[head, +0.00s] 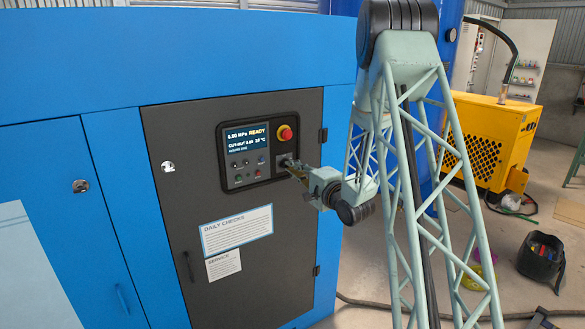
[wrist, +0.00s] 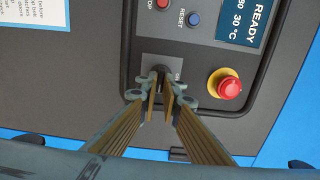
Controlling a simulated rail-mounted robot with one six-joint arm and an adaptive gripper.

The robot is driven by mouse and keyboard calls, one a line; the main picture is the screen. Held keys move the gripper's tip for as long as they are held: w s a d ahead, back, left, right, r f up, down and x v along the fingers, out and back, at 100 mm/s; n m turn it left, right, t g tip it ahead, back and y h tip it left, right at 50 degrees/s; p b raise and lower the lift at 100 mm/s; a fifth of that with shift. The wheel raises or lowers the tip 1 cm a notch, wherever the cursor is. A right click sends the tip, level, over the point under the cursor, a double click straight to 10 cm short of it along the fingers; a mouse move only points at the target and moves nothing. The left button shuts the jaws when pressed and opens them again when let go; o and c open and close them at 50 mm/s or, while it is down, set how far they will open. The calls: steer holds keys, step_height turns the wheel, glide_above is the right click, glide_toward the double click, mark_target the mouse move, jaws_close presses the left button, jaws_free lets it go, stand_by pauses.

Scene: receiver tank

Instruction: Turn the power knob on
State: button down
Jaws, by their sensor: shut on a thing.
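The power knob (wrist: 160,71) is a small dark knob on a grey plate in the control panel, with small lettering beside it that is partly covered. My gripper (wrist: 161,91) is shut on the knob, its fingertips on both sides of it in the wrist view. In the head view my gripper (head: 290,166) reaches the lower right of the black control panel (head: 227,171); the knob is mostly hidden there. The panel's screen (head: 246,141) is lit and reads READY. Which way the knob points is hard to tell.
A red emergency button on a yellow base (head: 285,133) sits just above the knob; it also shows in the wrist view (wrist: 229,88). Several small buttons lie left of the knob. The panel is on a dark door (head: 160,125) of the blue cabinet (head: 60,80).

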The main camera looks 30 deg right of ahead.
stand_by(0.3)
steer(key=c, duration=2.8)
jaws_free()
steer(key=shift+s, duration=0.15)
steer(key=shift+s+d, duration=0.2)
steer(key=shift+s, duration=1.75)
steer(key=shift+s+d, duration=0.15)
steer(key=shift+s, duration=1.8)
steer(key=shift+s+d, duration=0.2)
steer(key=shift+s, duration=1.75)
steer(key=shift+a, duration=0.1)
